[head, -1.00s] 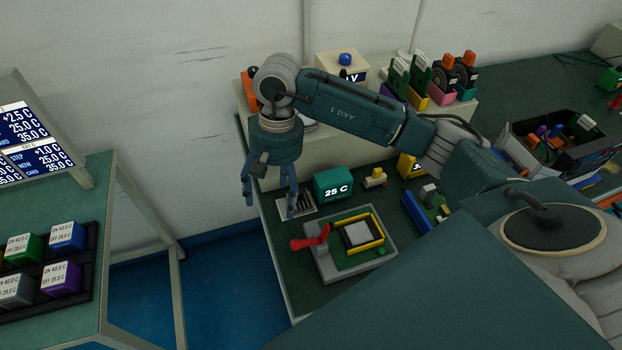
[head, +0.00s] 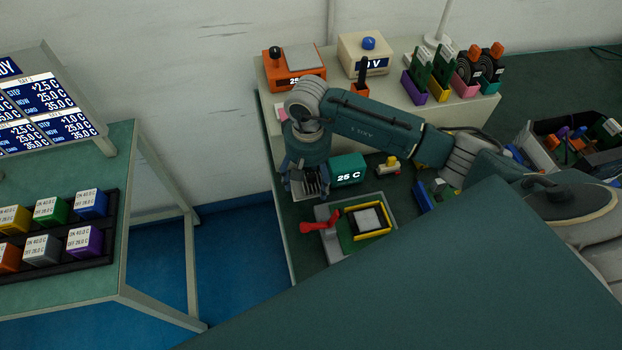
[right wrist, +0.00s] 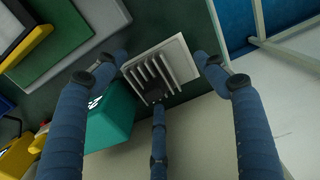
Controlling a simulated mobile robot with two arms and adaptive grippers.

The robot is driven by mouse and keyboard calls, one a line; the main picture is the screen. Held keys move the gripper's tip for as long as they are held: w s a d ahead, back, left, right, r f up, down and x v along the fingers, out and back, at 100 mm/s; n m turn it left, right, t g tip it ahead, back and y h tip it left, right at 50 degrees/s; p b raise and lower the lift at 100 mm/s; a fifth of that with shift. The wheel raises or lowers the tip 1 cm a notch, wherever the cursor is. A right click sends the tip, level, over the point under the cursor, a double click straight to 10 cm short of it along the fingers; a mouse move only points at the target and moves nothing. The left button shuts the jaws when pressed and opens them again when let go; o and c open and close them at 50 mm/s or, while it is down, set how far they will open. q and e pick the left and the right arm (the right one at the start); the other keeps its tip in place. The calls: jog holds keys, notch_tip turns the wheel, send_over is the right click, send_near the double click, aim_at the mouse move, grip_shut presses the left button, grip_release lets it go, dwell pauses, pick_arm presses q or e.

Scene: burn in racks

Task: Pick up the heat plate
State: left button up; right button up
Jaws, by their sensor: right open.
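A pale square plate with upright fins (right wrist: 160,65), which looks like the heat plate, lies on the dark green bench. In the head view it (head: 311,180) is partly hidden behind my right gripper (head: 306,189). That gripper points down over it. In the right wrist view the open fingers (right wrist: 154,72) stand on either side of the plate, with a third finger near the dark end of the fins. Nothing is held. I cannot tell whether any finger touches the plate. My left gripper is not in view.
A teal 25 C box (head: 348,169) stands close beside the plate. A grey fixture (head: 332,243) with a red lever (head: 320,222) is in front. An orange device (head: 294,75) and a 0 V box (head: 377,54) stand on the raised shelf behind. A rack of coloured blocks (head: 107,245) is at left.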

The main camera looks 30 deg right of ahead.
aim_at(309, 175)
jog(key=shift+f, duration=0.3)
jog(key=c, duration=1.1)
jog(key=shift+c, duration=0.5)
jog(key=shift+r, duration=0.1)
jog(key=shift+w+r, duration=0.1)
jog(key=shift+r, duration=0.5)
notch_tip(309, 175, up, 19)
jog(key=b, duration=0.3)
jog(key=shift+f+b, duration=0.15)
jog(key=shift+b, duration=0.15)
